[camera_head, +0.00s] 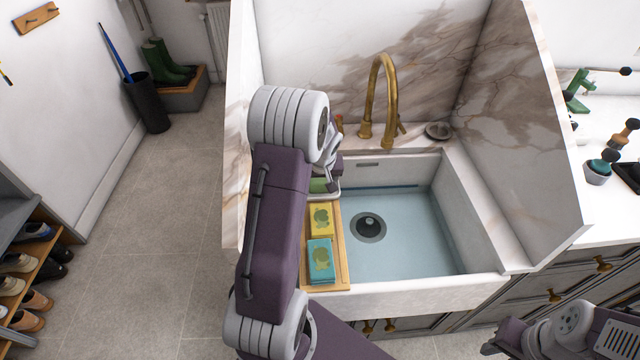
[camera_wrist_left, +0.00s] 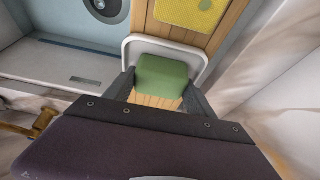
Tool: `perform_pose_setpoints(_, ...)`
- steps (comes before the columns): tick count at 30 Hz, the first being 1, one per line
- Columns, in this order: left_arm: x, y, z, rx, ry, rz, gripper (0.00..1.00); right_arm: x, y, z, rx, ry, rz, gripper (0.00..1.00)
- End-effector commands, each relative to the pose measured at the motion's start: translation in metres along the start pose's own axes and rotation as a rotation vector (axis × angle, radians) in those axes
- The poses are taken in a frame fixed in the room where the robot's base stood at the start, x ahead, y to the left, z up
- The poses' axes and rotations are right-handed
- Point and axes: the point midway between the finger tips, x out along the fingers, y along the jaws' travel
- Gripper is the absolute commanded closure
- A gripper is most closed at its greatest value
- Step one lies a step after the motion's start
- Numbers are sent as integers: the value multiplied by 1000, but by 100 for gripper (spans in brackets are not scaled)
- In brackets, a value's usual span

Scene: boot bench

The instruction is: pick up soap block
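The green soap block (camera_wrist_left: 162,77) sits in a white-rimmed soap dish (camera_wrist_left: 166,43) in the left wrist view. My left gripper (camera_wrist_left: 160,88) is open, its two dark fingers pointing at the block from its near side, one toward each side. I cannot tell whether they touch it. In the head view the soap block (camera_head: 318,186) shows only partly beside my left arm, at the back end of the wooden board (camera_head: 341,262). My left gripper is mostly hidden there behind the arm. My right arm shows at the lower right, but its fingers do not.
A yellow sponge (camera_head: 321,218) and a teal sponge (camera_head: 320,260) lie on the board in front of the dish. The sink basin (camera_head: 410,225) is to the right. A brass faucet (camera_head: 379,95) and marble walls stand behind and beside it.

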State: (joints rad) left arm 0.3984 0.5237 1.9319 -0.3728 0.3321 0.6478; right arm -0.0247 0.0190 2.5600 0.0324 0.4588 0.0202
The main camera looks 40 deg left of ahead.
Motion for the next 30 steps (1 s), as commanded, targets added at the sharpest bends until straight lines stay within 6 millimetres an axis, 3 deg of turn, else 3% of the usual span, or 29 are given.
perform_pose_setpoints(8, -5, 0, -3, -1, 2, 1, 83, -2, 0, 0, 0, 0, 0, 64)
perform_pose_setpoints(15, -57, 0, -25, -2, 6, 1, 83, -18, 0, -2, 0, 0, 0, 64)
perform_pose_setpoints(21, -88, 0, -37, -1, 2, 0, 83, -23, 0, -2, 0, 0, 0, 64)
perform_pose_setpoints(30, -93, 1, -40, -15, 1, -6, 83, -23, 0, -2, 0, 0, 0, 64)
